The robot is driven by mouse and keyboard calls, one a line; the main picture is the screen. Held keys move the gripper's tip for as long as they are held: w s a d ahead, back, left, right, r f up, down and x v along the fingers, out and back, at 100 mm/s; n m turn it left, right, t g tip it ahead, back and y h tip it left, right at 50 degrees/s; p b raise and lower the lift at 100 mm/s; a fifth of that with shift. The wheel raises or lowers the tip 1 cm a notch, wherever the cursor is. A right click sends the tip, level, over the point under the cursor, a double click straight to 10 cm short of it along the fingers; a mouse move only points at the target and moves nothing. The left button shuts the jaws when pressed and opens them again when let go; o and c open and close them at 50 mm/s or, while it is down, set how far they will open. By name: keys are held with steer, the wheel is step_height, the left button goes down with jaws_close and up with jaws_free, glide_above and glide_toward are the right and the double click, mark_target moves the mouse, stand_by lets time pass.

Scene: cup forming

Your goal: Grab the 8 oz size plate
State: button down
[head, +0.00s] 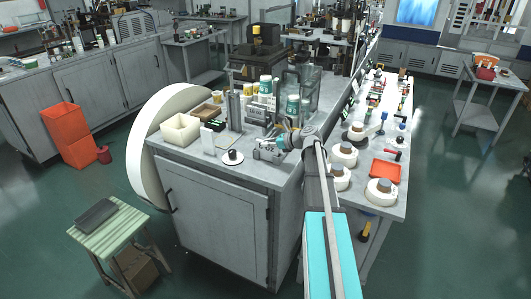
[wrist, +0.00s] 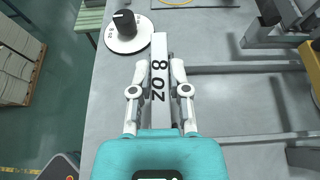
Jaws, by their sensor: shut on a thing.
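The 8 oz plate (wrist: 159,82) is a narrow pale grey bar marked "8 OZ", seen from above in the wrist view. My gripper (wrist: 158,66) has one finger on each side of it and is shut on it, with the lettering showing between the fingers. The plate's far end extends past the fingertips. In the head view my gripper (head: 270,144) is low over the front right part of the grey cabinet top; the plate is too small to make out clearly there. I cannot tell whether the plate is resting or lifted.
A white disc with a black knob (head: 232,157) lies just left of the gripper; it also shows near the plate's far end in the wrist view (wrist: 126,42). Metal fixtures (wrist: 270,32) lie right of the plate. The cabinet's edge is close at left.

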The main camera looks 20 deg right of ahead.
steer(key=shift+r, duration=0.1)
stand_by(0.3)
step_height(320, 180, up, 2)
steer(key=p, duration=0.2)
steer(key=shift+r+p, duration=0.25)
steer(key=shift+p, duration=0.1)
steer(key=s+d+r+p, duration=0.3)
steer(key=s+r+p, duration=0.7)
steer(key=s, duration=0.3)
steer(key=shift+s+d+r, duration=0.15)
steer(key=shift+s+d, duration=0.1)
